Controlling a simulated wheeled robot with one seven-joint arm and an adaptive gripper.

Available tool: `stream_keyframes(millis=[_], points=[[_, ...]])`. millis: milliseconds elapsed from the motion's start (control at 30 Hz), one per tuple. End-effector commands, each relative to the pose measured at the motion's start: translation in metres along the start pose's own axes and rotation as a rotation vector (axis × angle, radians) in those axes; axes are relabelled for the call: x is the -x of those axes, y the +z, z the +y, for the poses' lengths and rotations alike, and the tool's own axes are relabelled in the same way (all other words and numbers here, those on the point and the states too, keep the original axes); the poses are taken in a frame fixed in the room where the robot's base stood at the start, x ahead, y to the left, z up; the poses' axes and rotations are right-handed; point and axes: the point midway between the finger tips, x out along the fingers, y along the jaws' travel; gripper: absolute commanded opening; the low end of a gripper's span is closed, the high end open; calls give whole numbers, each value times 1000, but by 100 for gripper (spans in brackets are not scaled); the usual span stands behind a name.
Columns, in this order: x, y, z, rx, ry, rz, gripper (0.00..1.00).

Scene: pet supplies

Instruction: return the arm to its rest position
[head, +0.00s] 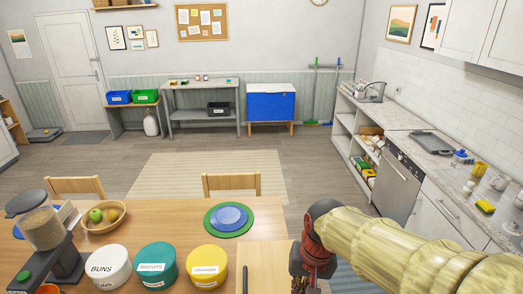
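My arm, in pale yellow ribbed covering, reaches in from the lower right of the head view. My dark red and black gripper (312,272) points down over the right end of the wooden table (170,215), beside a light wooden board (265,268). Its fingertips are at or below the bottom edge of the picture, so I cannot tell whether it is open or shut, or whether it holds anything.
White (108,268), teal (156,266) and yellow (207,266) tins, a dispenser (42,230), a fruit bowl (104,216) and a blue plate (229,218) on a green mat stand on the table. A kitchen counter (420,150) lines the right wall. The floor beyond is mostly clear.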

Motion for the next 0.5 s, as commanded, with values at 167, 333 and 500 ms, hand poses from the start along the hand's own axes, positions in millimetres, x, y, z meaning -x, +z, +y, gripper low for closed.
stream_keyframes(millis=[167,333,500], points=[[-22,49,56,204,33,132,0],[-40,84,93,219,64,250,0],[-45,99,110,178,70,358,0]])
